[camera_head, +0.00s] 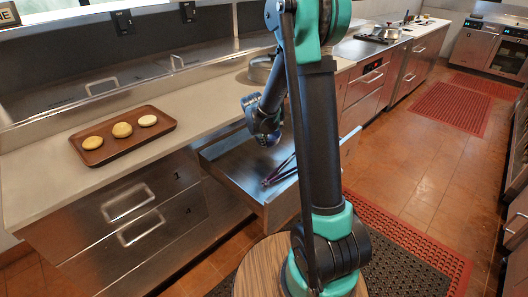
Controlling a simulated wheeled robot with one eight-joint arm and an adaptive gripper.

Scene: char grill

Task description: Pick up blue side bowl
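I see no blue side bowl in the head view. My arm stands in the middle of the picture and hides part of the counter and drawer. Its wrist section hangs over an open steel drawer (222,155). My gripper's fingers cannot be made out. A rounded grey metal object (259,72) sits on the counter behind my arm, partly covered by it; I cannot tell what it is.
A brown tray (97,153) with three round buns lies on the long pale counter (40,190) at left. Thin dark utensils (279,172) lie in the open drawer. A pot (390,32) stands farther back. Red mats (450,108) lie on the tiled aisle at right.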

